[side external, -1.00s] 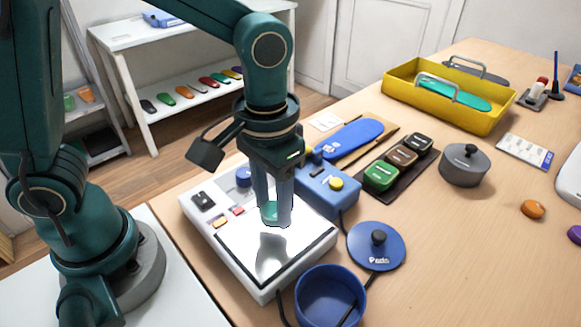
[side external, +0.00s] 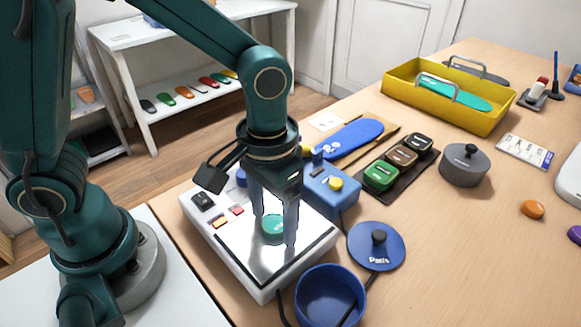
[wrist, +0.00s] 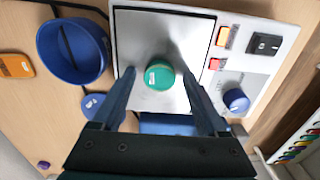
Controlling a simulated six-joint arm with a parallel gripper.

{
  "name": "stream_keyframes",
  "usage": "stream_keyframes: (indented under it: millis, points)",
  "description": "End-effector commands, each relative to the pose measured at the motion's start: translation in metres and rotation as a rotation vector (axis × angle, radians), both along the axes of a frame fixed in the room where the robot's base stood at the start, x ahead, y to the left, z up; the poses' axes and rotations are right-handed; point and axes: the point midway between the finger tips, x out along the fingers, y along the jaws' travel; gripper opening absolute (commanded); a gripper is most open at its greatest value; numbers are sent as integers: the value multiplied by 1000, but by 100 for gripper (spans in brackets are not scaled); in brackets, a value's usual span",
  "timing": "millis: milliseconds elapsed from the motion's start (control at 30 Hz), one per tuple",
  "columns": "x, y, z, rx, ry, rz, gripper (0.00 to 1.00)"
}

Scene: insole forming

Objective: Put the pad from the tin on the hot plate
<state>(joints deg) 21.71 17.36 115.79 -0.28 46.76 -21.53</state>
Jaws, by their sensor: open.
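The teal round pad (side external: 272,226) lies flat on the metal top of the hot plate (side external: 262,266). In the wrist view the pad (wrist: 159,75) sits near the middle of that plate (wrist: 150,30). My gripper (side external: 277,238) is open, with one finger on each side of the pad and visible gaps in the wrist view. The blue tin (side external: 330,298) stands open in front of the hot plate; its floor is partly hidden. Its blue lid (side external: 377,247) with a dark knob lies on the table beside it.
A blue control box (side external: 328,190) stands behind the hot plate. A dark tray with green, brown and black blocks (side external: 403,160), a grey lidded pot (side external: 465,166) and a yellow carrier (side external: 435,105) are farther right. A dark cable runs by the tin.

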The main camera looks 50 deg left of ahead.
Motion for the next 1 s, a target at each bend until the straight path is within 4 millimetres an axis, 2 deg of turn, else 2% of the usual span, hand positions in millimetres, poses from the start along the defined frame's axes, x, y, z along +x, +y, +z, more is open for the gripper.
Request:
stream_keyframes:
  millis: [167,633,800,1000]
  points:
    - [1,0,12,-1,-4,0,76]
    - [1,0,102,-3,-6,0,76]
    - [0,0,117,-1,-2,0,76]
    - [-3,8,126,-10,-27,4,76]
